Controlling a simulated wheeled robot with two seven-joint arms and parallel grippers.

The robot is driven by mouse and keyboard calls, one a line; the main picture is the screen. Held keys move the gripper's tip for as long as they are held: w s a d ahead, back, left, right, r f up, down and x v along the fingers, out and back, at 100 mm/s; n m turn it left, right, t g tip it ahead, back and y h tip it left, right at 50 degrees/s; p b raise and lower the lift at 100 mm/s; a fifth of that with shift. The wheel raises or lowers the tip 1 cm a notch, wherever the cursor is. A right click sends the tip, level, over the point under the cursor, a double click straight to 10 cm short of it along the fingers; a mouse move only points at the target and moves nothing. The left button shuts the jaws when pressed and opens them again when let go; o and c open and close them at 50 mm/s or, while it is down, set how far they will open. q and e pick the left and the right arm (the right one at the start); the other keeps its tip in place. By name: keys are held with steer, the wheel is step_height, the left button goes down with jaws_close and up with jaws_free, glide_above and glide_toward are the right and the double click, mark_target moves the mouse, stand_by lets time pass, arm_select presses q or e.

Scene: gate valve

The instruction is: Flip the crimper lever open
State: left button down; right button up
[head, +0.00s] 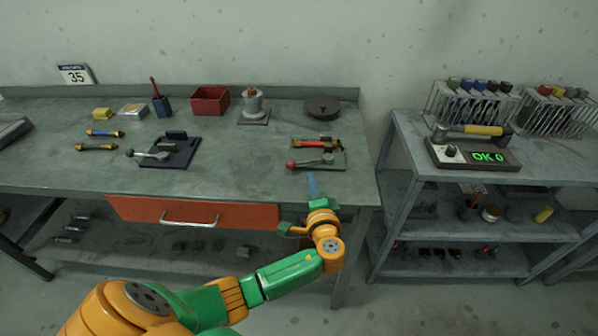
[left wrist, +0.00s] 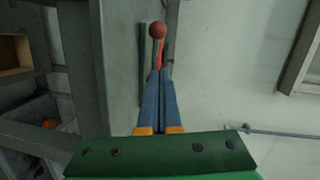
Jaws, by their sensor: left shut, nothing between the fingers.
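The crimper (head: 325,164) sits near the right front edge of the workbench, a flat base with a lever along it. I take it for the crimper by its lever, which lies low and nearly level and ends in a red ball knob (head: 290,165) at the left. The knob also shows in the left wrist view (left wrist: 157,30), just beyond the fingertips. My left gripper (head: 311,177) is at the bench's front edge, just in front of the crimper. Its blue fingers (left wrist: 161,76) are shut and empty. Contact with the knob cannot be told. My right gripper is out of view.
A dark-based lever tool (head: 176,153) stands left on the bench (head: 235,165). A red bin (head: 209,99), a grey spool-like fixture (head: 253,106) and a dark round disc (head: 322,106) stand behind. The orange drawer (head: 190,212) is below. The bench between the two lever tools is clear.

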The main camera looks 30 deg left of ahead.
mark_target(290, 164)
arm_select(q)
steer(key=x, duration=0.3)
steer(key=shift+w+r, duration=0.1)
steer(key=shift+r, duration=0.05)
steer(key=a, duration=0.1)
steer(key=a+f+p, duration=0.1)
steer(key=a, duration=0.1)
steer(key=shift+a, duration=0.3)
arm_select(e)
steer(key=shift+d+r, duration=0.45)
arm_select(q)
steer(key=shift+d, duration=0.15)
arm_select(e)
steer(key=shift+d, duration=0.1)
arm_select(q)
steer(key=a+m+t+h+b, duration=0.1)
steer(key=w+a+m+h, duration=0.1)
steer(key=a+m+t+h+b, duration=0.1)
steer(key=shift+w+a+f+t+h+b, duration=0.2)
steer(key=shift+w+a+t+h+b, duration=0.1)
steer(key=shift+w+a+h+b, duration=0.1)
steer(key=shift+w+a+r, duration=0.15)
steer(key=shift+r, duration=0.1)
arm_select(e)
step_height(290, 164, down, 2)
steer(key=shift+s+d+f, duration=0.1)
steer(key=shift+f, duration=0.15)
arm_select(q)
steer(key=shift+a, duration=0.1)
